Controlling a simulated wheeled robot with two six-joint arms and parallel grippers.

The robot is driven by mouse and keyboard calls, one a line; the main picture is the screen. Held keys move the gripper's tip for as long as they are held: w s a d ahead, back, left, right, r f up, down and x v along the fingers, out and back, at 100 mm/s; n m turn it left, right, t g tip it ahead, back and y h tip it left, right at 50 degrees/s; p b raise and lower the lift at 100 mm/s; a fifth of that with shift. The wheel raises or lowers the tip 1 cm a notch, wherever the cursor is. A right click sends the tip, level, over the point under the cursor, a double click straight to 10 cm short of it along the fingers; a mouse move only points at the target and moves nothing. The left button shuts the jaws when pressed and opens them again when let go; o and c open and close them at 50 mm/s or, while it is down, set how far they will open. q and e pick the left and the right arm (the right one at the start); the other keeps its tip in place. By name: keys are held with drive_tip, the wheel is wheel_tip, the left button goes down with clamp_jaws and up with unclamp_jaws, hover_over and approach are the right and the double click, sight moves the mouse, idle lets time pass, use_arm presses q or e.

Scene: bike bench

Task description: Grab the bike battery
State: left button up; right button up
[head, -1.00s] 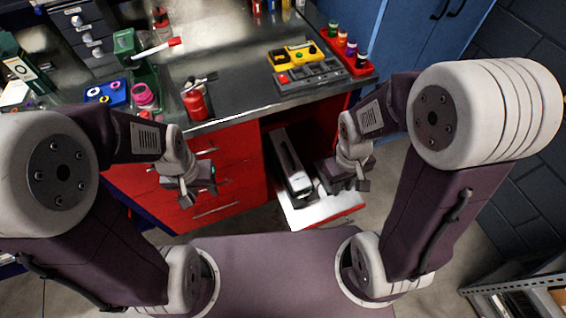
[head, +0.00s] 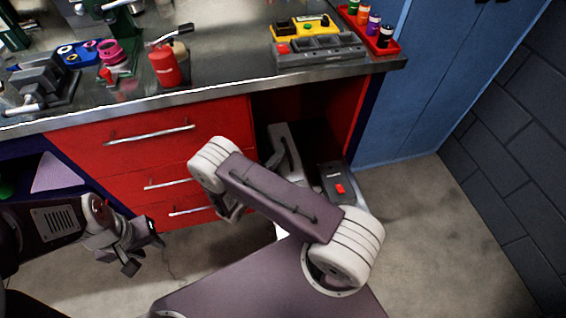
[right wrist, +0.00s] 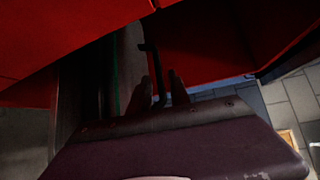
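The bike battery (head: 284,145), as I take it, is a long light-grey and black case inside the open bay of the red bench. My right forearm hides its near part in the head view. My right gripper is mostly hidden behind that forearm in the head view. In the right wrist view its fingers (right wrist: 160,92) stand slightly apart, with a thin dark hooked part beside them. I cannot tell whether they touch the battery. My left gripper (head: 143,250) is open and empty in front of the drawers, well away from the battery.
Red drawers (head: 140,130) with metal handles border the bay on the left. A blue cabinet (head: 430,90) stands on the right. The floor (head: 440,240) at right is clear.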

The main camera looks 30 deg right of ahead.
sight(287, 147)
drive_tip(key=shift+x, duration=0.8)
drive_tip(key=x, duration=0.2)
drive_tip(key=b+x, duration=0.1)
drive_tip(key=x, duration=0.2)
drive_tip(key=shift+d+f+b, duration=0.1)
drive_tip(key=shift+f+b, duration=0.15)
drive_tip(key=shift+b, duration=0.05)
drive_tip(key=shift+r, duration=0.1)
clamp_jaws()
drive_tip(key=shift+r, duration=0.1)
idle(0.4)
